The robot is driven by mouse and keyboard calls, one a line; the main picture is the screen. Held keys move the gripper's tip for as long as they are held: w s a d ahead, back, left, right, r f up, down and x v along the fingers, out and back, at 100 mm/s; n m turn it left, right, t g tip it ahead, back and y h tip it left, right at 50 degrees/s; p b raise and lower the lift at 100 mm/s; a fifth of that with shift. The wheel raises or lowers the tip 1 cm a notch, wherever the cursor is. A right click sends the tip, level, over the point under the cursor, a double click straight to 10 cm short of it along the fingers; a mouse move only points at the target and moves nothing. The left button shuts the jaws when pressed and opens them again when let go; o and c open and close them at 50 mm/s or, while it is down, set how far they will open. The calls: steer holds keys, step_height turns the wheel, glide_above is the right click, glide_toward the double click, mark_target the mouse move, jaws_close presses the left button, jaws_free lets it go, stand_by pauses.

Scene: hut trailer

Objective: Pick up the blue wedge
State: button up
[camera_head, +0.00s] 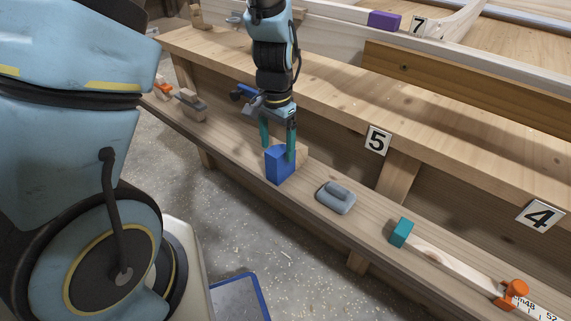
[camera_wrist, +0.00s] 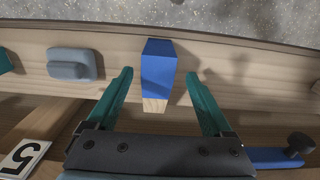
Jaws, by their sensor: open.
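The blue wedge (camera_head: 279,166) stands on the lower wooden shelf, below my gripper in the head view. In the wrist view the blue wedge (camera_wrist: 158,70) lies between the lines of my two fingers, with a bare wood-coloured part at its near end. My gripper (camera_head: 278,150) points down with its teal fingers apart, one on each side of the wedge's top. In the wrist view my gripper (camera_wrist: 160,74) is open with a gap on both sides of the wedge. I cannot tell exactly how far down the fingertips reach beside it.
A grey float-like tool (camera_head: 336,197) lies on the shelf right of the wedge. Several tools (camera_head: 190,101) lie left. The upper ledge (camera_head: 330,110) rises behind the shelf.

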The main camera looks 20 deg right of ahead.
mark_target(279, 165)
step_height(279, 165, down, 7)
steer(key=shift+s+d+r+b, duration=0.1)
steer(key=shift+s+r+b, duration=0.05)
steer(key=shift+b, duration=0.35)
jaws_close()
stand_by(0.5)
